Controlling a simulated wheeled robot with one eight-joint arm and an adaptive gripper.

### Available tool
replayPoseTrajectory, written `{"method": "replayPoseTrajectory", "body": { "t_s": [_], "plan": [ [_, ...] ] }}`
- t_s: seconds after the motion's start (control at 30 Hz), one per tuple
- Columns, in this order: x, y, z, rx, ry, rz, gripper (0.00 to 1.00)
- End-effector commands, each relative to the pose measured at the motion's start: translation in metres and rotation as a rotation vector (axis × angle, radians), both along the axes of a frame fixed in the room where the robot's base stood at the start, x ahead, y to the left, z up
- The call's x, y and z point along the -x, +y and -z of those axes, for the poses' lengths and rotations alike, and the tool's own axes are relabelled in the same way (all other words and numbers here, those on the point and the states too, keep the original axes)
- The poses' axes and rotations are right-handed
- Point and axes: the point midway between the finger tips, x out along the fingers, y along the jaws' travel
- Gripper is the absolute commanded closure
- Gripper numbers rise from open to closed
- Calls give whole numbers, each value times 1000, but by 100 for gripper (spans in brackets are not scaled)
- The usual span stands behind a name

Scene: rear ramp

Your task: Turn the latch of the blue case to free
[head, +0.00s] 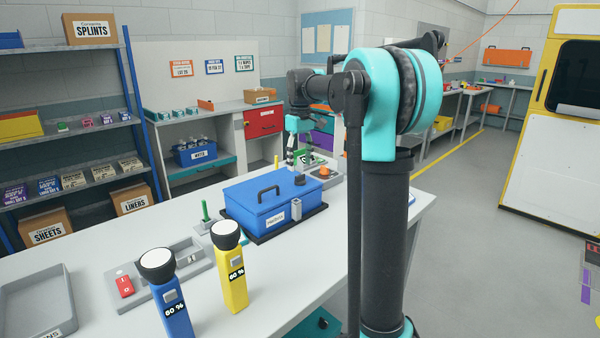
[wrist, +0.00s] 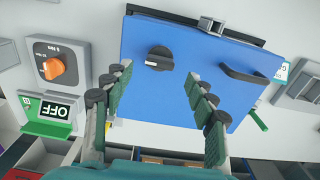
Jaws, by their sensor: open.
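The blue case (head: 262,205) sits closed on the white table in the head view, and its lid (wrist: 205,90) fills the middle of the wrist view. A black turning knob (wrist: 159,58), which looks like the latch, is on the lid; it also shows in the head view (head: 299,180). Its grip bar lies roughly across the wrist picture. A black carry handle (wrist: 245,73) is to its right. My gripper (wrist: 160,78) is open and empty above the lid, with the knob showing between and beyond its fingertips. In the head view my gripper (head: 299,158) is above the knob end.
A grey unit with an orange dial (wrist: 54,68) and a green-framed OFF sign (wrist: 56,108) are left of the case in the wrist view. A metal clasp (head: 296,210) is on the case front. Yellow (head: 231,275) and blue (head: 170,305) devices stand nearer on the table.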

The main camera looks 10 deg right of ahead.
Motion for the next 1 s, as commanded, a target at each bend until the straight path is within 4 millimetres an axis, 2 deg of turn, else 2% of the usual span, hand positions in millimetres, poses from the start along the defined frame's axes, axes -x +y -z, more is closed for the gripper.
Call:
{"method": "replayPoseTrajectory", "body": {
  "t_s": [0.1,0.23,0.4,0.67,1.0],
  "plan": [
    [0,0,20,0,0,0,43],
    [0,0,33,0,0,0,43],
    [0,0,40,0,0,0,43],
    [0,0,41,0,0,0,44],
    [0,0,41,0,0,0,87]
  ]
}}
